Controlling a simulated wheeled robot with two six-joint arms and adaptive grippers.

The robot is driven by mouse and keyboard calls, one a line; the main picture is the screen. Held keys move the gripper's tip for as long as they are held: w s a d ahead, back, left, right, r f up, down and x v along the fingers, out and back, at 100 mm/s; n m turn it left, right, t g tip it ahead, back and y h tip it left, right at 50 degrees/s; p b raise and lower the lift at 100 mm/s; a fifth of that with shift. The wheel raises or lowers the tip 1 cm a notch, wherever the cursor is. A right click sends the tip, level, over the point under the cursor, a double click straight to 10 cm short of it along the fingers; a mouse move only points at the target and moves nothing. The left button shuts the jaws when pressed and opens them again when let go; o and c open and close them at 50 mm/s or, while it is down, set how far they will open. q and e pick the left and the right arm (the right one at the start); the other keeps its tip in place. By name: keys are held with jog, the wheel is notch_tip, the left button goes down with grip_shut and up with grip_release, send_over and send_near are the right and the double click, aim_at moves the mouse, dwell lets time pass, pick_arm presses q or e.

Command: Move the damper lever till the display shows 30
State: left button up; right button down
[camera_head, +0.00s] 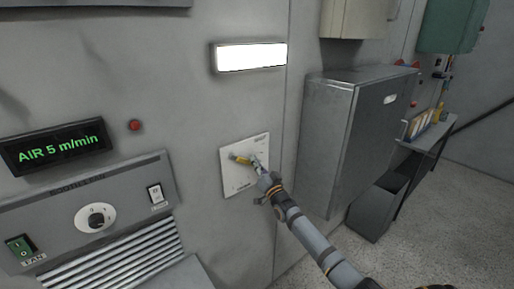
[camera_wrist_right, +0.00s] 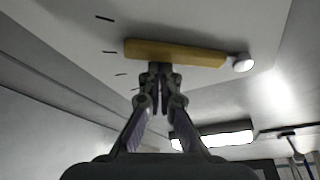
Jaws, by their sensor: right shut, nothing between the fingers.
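The damper lever (camera_head: 238,158) is a yellow bar on a white wall plate (camera_head: 233,181) with dark scale marks. In the right wrist view the lever (camera_wrist_right: 190,53) lies nearly crosswise, with a round pale knob (camera_wrist_right: 242,62) at its right end. My right gripper (camera_head: 256,162) is shut and empty, its tips at the lever. In the wrist view its fingertips (camera_wrist_right: 160,70) meet the bar's lower edge; I cannot tell whether they touch. The display (camera_head: 58,146) reads "AIR 5 m/min" in green. My left gripper is not in view.
A grey panel (camera_head: 60,208) with a fan switch, a round dial and a louvre grille is left of the plate. A red button (camera_head: 134,125) and a lit lamp (camera_head: 250,56) are on the wall above. A grey metal cabinet (camera_head: 325,140) stands right of my arm.

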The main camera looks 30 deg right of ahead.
jog(key=shift+a+f+b, duration=0.2)
jog(key=shift+a+f, duration=0.05)
jog(key=shift+f, duration=0.2)
jog(key=shift+a+f+b, duration=0.15)
jog(key=shift+a+f, duration=0.05)
jog(key=shift+f, duration=0.25)
jog(key=shift+a, duration=0.1)
jog(key=shift+r, duration=0.1)
